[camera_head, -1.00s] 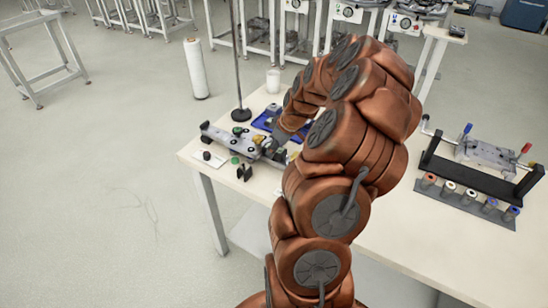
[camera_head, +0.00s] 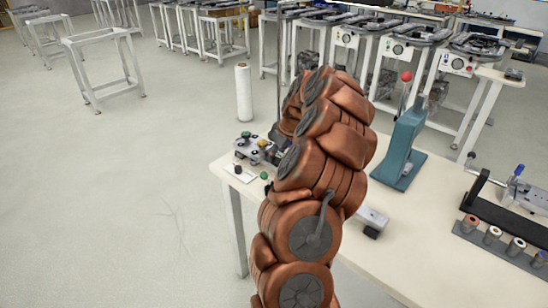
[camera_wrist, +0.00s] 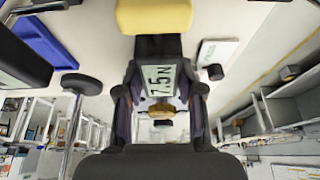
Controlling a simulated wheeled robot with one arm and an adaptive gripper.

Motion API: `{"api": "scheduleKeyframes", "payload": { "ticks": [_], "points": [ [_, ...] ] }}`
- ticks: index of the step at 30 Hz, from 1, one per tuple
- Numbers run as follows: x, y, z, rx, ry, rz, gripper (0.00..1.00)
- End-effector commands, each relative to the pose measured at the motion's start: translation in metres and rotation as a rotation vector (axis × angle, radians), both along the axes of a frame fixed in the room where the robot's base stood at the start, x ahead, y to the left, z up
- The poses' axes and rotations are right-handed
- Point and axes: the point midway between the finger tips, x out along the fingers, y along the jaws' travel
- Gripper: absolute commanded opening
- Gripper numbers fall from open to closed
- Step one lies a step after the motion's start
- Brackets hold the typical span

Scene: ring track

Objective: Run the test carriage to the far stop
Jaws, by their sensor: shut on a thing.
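In the wrist view a dark block with a pale "7.5 N" label (camera_wrist: 160,78) and a yellow top end (camera_wrist: 153,16) sits between the fingers of my gripper (camera_wrist: 160,100). The gripper is shut on it. It may be the test carriage; I cannot tell for sure. In the head view a grey metal rail fixture (camera_head: 246,144) with a green knob lies near the table's left edge. A grey end piece with a black foot (camera_head: 371,231) shows right of my arm. My arm hides the gripper, the labelled block and the middle of the fixture there.
A teal press (camera_head: 401,150) with a red-knobbed lever stands on the table right of my arm. A white card (camera_head: 238,173) lies at the left edge. The table's front right is clear.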

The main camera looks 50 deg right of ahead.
Motion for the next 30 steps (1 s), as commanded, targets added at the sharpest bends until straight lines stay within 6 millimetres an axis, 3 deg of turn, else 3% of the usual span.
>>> {"api": "scheduleKeyframes", "payload": {
  "ticks": [9, 10, 17, 30],
  "points": [
    [0.0050, 0.0006, 0.0022, -0.005, -0.009, 0.000, 0.00],
    [0.0053, 0.0006, 0.0023, -0.005, -0.009, 0.000, 0.38],
    [0.0031, -0.0006, 0.0015, -0.004, -0.007, -0.002, 0.62],
    [0.0002, -0.0010, 0.0050, -0.004, -0.005, -0.002, 0.62]
  ]
}}
